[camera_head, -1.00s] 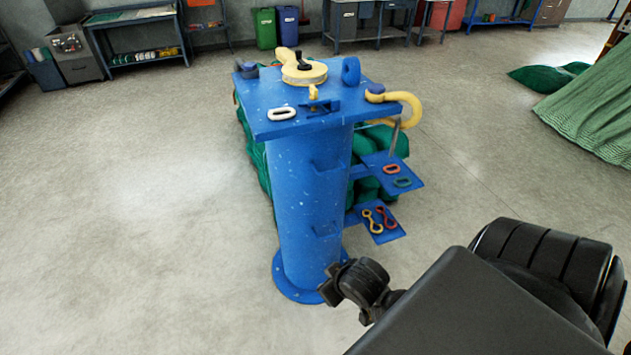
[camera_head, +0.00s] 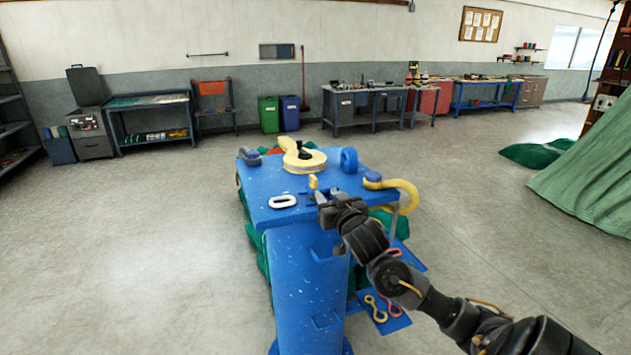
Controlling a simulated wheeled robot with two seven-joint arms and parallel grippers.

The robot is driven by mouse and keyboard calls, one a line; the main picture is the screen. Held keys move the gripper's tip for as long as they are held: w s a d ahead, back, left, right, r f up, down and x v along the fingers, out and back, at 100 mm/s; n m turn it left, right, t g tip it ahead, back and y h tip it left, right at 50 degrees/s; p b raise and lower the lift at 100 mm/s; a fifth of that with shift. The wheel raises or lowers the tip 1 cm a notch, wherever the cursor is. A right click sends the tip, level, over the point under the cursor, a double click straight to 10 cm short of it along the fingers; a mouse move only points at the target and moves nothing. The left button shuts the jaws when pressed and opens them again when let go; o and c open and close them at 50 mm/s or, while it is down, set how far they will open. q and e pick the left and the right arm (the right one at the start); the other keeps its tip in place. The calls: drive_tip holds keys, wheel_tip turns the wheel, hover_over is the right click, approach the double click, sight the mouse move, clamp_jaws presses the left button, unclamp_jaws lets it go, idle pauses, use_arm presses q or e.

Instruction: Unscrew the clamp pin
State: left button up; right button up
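A blue post carries a blue top plate (camera_head: 277,215). A small upright yellow piece (camera_head: 313,182), which may be the clamp pin, stands near the plate's front middle. A blue clamp-like bracket beside it is largely hidden by my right gripper. My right gripper (camera_head: 320,197) is at the plate's front right, its tip close to the yellow piece on its right side. I cannot tell whether they touch, or whether the fingers are open or shut. A yellow block with a black knob (camera_head: 304,155) lies behind. My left gripper is not in view.
A white link (camera_head: 283,201) lies at the plate's front left. A blue ring (camera_head: 349,160) stands at the back right. A yellow hook (camera_head: 405,190) overhangs the right edge. Lower side shelves hold coloured links (camera_head: 370,307).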

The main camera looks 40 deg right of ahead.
sight(316, 182)
drive_tip(key=p+x, duration=0.3)
drive_tip(key=x, duration=0.5)
drive_tip(key=shift+w+d+r+p, duration=0.1)
drive_tip(key=shift+w+d+p, duration=0.1)
drive_tip(key=shift+w+p, duration=0.15)
drive_tip(key=shift+w+d, duration=0.15)
drive_tip(key=shift+w, duration=0.45)
drive_tip(key=shift+c, duration=0.4)
clamp_jaws()
